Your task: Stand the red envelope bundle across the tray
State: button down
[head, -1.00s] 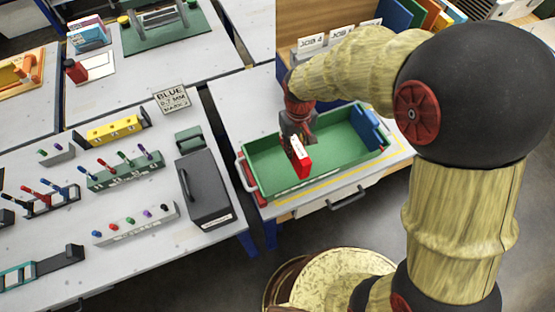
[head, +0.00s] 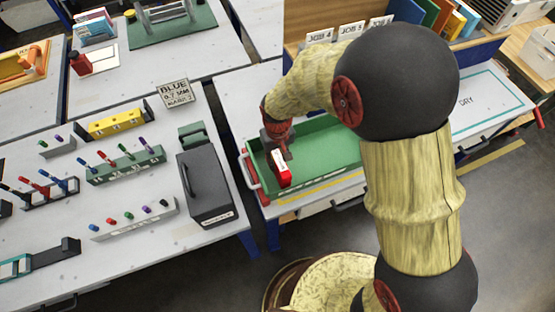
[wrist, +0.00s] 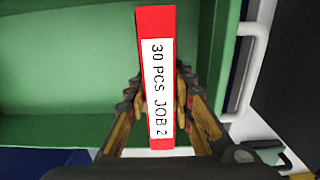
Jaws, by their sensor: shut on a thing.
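The red envelope bundle (head: 285,178) is a narrow red block with a white label; in the wrist view the bundle (wrist: 168,22) reads "30 PCS JOB 2". My gripper (head: 276,152) is shut on it, with a finger on each side of the bundle in the wrist view (wrist: 160,98). The green tray (head: 327,146) lies under and around the gripper in the head view. The bundle is over the tray's left end, near its front wall. I cannot tell whether its lower edge touches the tray floor. My arm hides the tray's right end.
A white handle (head: 247,170) stands at the tray's left end. A dark grey box (head: 205,185) is on the table to the left, across a narrow gap. Job cards (head: 350,29) stand behind the tray.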

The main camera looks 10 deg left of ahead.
jog(key=c, duration=1.5)
grip_release()
jog(key=shift+c, duration=0.2)
notch_tip(320, 180, up, 12)
jog(key=p, duration=0.3)
jog(key=s+d+r+m+t, duration=0.2)
jog(key=s+d+r, duration=0.2)
jog(key=d+r, duration=0.65)
jog(key=s+d+r+m+t, duration=0.2)
jog(key=s+d+r+m, duration=0.1)
jog(key=d+r, duration=0.7)
jog(key=s+d+r+m+t, duration=0.1)
jog(key=s+d, duration=0.5)
jog(key=s, duration=0.1)
jog(key=shift+s+d+r+t, duration=0.2)
jog(key=shift+s+d+t, duration=0.05)
jog(key=shift+t, duration=0.05)
